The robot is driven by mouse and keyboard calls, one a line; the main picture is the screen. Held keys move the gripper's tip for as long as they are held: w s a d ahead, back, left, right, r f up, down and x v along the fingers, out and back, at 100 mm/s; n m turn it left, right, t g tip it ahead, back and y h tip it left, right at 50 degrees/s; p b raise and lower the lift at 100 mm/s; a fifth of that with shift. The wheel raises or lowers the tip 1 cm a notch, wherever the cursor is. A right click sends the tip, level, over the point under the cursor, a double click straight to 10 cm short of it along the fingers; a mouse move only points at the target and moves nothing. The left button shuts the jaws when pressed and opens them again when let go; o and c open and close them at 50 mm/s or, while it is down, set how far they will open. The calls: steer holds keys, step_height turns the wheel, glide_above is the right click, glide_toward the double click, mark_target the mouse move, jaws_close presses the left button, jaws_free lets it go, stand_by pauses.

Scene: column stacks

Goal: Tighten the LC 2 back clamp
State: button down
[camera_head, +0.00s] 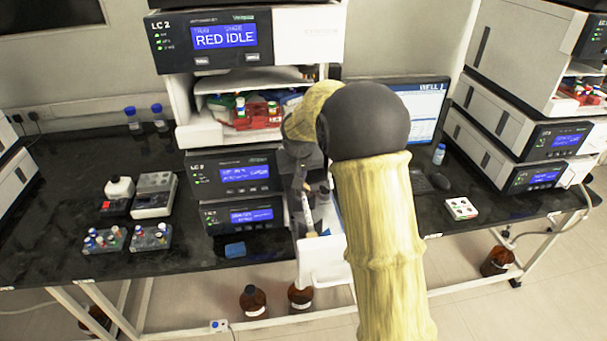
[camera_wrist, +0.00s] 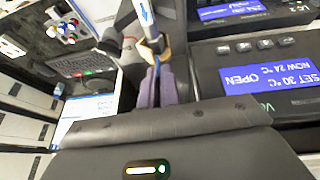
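The LC 2 stack (camera_head: 235,175) stands left of centre in the head view. A white open compartment (camera_head: 325,262) projects from its lower right side. A slim pale column (camera_head: 308,212) with a tan lower end lies there; in the wrist view the column (camera_wrist: 145,14) is white and blue, with an arrow. A tan fitting (camera_wrist: 152,50) sits at its end. My gripper (camera_wrist: 158,80) has its two dark purple fingers close together at this fitting, with a thin blue line between them. Contact and grip are unclear. I cannot make out the back clamp; my arm hides part of the compartment.
A lit display (camera_wrist: 258,78) reads OPEN, SET 30 °C, NOW 24 °C beside my gripper. The monitor (camera_head: 420,105) stands right of the stack. A white vial box (camera_head: 461,208) lies on the right bench. Vial racks (camera_head: 103,241) stand on the left bench. Brown bottles (camera_head: 253,301) stand below.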

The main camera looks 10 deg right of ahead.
steer(key=a+h+b, duration=0.1)
steer(key=h, duration=0.1)
steer(key=a+f+n+h+b, duration=0.1)
steer(key=h+b, duration=0.1)
steer(key=shift+a, duration=0.25)
steer(key=shift+a+f+h+b, duration=0.3)
steer(key=shift+a+h+b, duration=0.15)
steer(key=shift+h+b, duration=0.45)
steer(key=shift+a+f+n+h+b, duration=0.2)
steer(key=shift+n+h+b, duration=0.1)
steer(key=shift+h, duration=0.6)
steer(key=shift+s, duration=0.1)
steer(key=c, duration=1.6)
jaws_free()
steer(key=shift+r, duration=0.1)
